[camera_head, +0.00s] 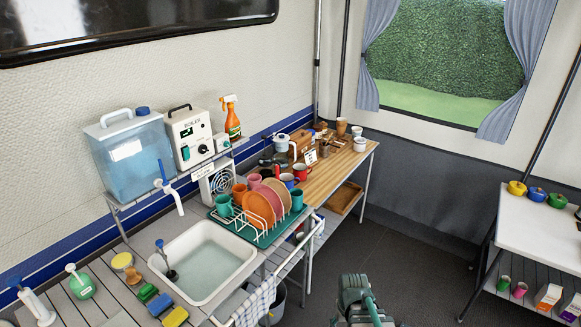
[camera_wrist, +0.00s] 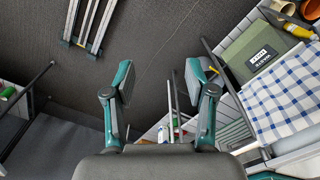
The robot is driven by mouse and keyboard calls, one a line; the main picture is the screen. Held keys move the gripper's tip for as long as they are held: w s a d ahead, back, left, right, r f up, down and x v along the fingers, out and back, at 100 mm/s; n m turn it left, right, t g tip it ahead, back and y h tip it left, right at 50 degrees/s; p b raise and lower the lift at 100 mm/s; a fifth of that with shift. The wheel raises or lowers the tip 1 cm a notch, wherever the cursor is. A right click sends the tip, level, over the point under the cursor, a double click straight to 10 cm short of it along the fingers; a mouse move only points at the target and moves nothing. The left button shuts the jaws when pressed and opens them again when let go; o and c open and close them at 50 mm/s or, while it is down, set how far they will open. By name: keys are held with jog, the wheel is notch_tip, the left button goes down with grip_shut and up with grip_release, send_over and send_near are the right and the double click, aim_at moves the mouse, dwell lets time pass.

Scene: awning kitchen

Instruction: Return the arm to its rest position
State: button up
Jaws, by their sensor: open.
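My gripper (camera_wrist: 158,88) is open in the wrist view, its two teal and grey fingers spread apart with nothing between them. Dark floor and shelf legs show beyond the fingers. Part of my teal and grey arm (camera_head: 362,300) shows at the bottom centre of the head view, over the floor to the right of the sink counter. Its lower part is cut off by the picture edge. I cannot make out the fingers there.
A sink (camera_head: 205,262) and dish rack (camera_head: 262,215) stand left, with a wooden table (camera_head: 345,165) behind. A white table (camera_head: 535,225) stands right. Dark floor (camera_head: 415,225) lies clear between them. A checked cloth (camera_wrist: 285,100) and green box (camera_wrist: 250,50) are right in the wrist view.

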jog(key=s+f+g+b, duration=0.6)
jog(key=s+f+b, duration=0.4)
jog(key=s+f, duration=1.9)
jog(key=shift+s+g+b, duration=0.3)
jog(key=shift+s+g, duration=0.05)
jog(key=shift+g, duration=0.05)
